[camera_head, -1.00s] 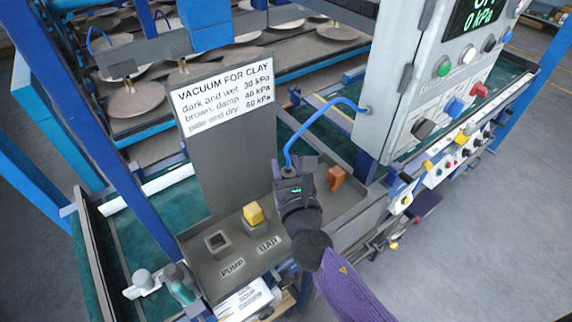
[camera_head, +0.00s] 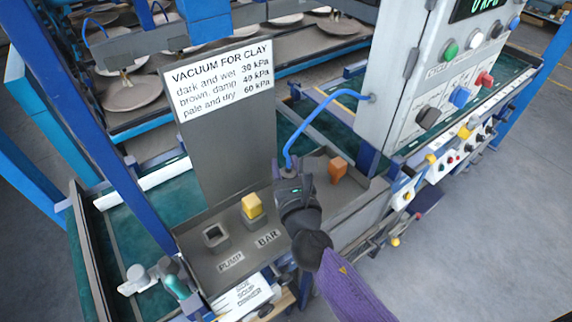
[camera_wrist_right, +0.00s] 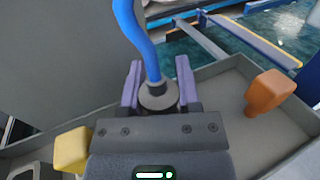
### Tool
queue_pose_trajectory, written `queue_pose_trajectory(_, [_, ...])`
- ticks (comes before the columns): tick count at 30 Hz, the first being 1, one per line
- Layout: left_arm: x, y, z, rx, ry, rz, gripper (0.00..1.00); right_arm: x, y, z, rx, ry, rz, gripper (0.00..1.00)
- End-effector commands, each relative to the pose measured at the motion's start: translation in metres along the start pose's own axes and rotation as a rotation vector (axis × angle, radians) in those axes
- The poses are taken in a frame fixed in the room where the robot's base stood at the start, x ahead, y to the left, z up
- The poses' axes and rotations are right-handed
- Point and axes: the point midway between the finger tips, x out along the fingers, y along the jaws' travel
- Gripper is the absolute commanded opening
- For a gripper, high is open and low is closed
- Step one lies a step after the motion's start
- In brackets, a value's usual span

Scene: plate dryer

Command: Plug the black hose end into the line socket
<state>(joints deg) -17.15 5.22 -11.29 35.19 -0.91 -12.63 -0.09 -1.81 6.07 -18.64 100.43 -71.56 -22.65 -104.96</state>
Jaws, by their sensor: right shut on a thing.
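My right gripper (camera_head: 288,176) is shut on the hose end (camera_wrist_right: 158,96), a dark round collar between its two purple-grey fingers in the wrist view. The blue hose (camera_head: 318,122) rises from the collar and arcs right to the control cabinet. The gripper is over the grey tray (camera_head: 352,207), between the yellow block and the orange block. The underside of the hose end is hidden, so I cannot tell whether it touches anything. A square open socket (camera_head: 215,237) stands by the PUMP label. I cannot make out a socket marked as line. My left gripper is not in view.
A yellow block (camera_head: 252,206) sits on a grey base by the BAR label. An orange block (camera_head: 337,169) stands right of the gripper. A tall grey sign plate (camera_head: 235,145) rises behind the tray. The control cabinet (camera_head: 398,75) stands at the right.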

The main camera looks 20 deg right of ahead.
Motion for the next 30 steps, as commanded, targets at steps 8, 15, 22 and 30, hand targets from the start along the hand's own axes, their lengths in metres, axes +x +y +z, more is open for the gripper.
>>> queue_pose_trajectory(8, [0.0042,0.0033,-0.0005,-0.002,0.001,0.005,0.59,0.0001,0.0000,-0.0048,0.000,0.000,0.000,0.00])
queue_pose_trajectory(15, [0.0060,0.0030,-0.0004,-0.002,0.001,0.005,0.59,0.0001,0.0001,-0.0070,0.000,0.000,0.000,0.00])
queue_pose_trajectory(22, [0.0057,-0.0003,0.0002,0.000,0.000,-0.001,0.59,0.0001,0.0000,-0.0067,0.000,0.000,0.000,0.55])
queue_pose_trajectory(30, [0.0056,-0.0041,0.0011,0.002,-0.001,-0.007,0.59,0.0000,0.0000,-0.0068,0.000,0.000,0.000,0.83])
